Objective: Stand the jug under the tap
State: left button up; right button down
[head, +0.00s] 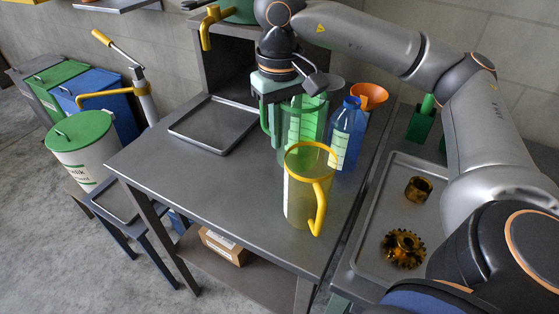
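A clear green jug (308,128) with a green handle on its left stands on, or just above, the grey bench. A clear jug with a yellow rim and handle (299,203) stands in front of it. My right gripper (284,92) points down at the green jug's top and handle; its fingertips are hidden, so I cannot tell if it grips. A yellow tap (207,29) sticks out of a green vessel on a raised shelf at the back. A second yellow spout (98,95) belongs to a hand pump at the left. My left gripper is out of view.
A shallow grey tray (171,131) lies on the bench below and in front of the yellow tap. A blue bottle (346,136) and orange funnel (371,94) stand right of the green jug. A tray with gears (365,237) is at the right.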

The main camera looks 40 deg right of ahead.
aim_at(279, 162)
jog(key=shift+f, duration=3.1)
jog(key=shift+f, duration=0.1)
jog(key=c, duration=1.5)
grip_release()
jog(key=shift+f+b, duration=0.1)
jog(key=shift+b, duration=0.25)
jog(key=o, duration=0.5)
